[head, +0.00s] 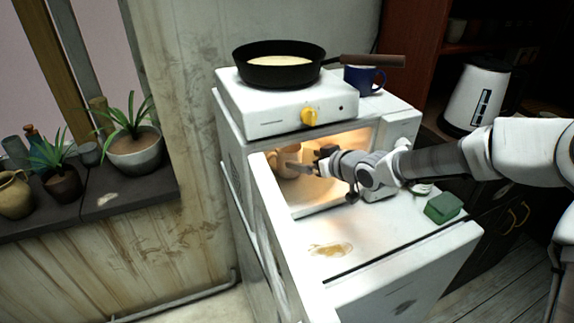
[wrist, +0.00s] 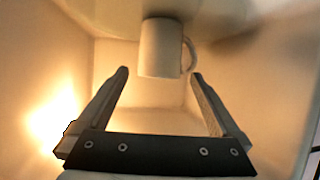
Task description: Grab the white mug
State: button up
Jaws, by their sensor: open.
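The white mug (head: 289,160) stands inside the lit microwave, toward the left of its opening in the head view. In the wrist view the white mug (wrist: 160,48) is straight ahead, with its handle on the right. My gripper (head: 312,167) reaches into the microwave from the right. In the wrist view my gripper (wrist: 160,75) is open and empty, its two fingers spread wider than the mug body. The mug lies just beyond the fingertips, roughly centred between them. Part of the mug is hidden behind the open door and my gripper in the head view.
The microwave (head: 398,125) has its door (head: 277,235) open on the left. A hotplate (head: 265,120) with a black pan (head: 280,73) and a blue mug (head: 362,80) are on top. A green sponge-like block (head: 443,207) lies at the right. The microwave walls surround my gripper closely.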

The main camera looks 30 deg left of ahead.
aim_at(282, 150)
jog(key=b+x, duration=0.1)
jog(key=x, duration=0.8)
jog(key=shift+w+a+f, duration=0.15)
jog(key=shift+a, duration=0.15)
jog(key=c, duration=1.5)
jog(key=shift+r, duration=0.85)
jog(key=s+d, duration=0.2)
jog(key=d, duration=0.3)
jog(key=s+d+p, duration=0.1)
jog(key=s+d, duration=0.2)
jog(key=d, duration=0.2)
jog(key=s+d, duration=0.3)
jog(key=d, duration=0.3)
jog(key=shift+s+p, duration=0.1)
jog(key=shift+p, duration=0.25)
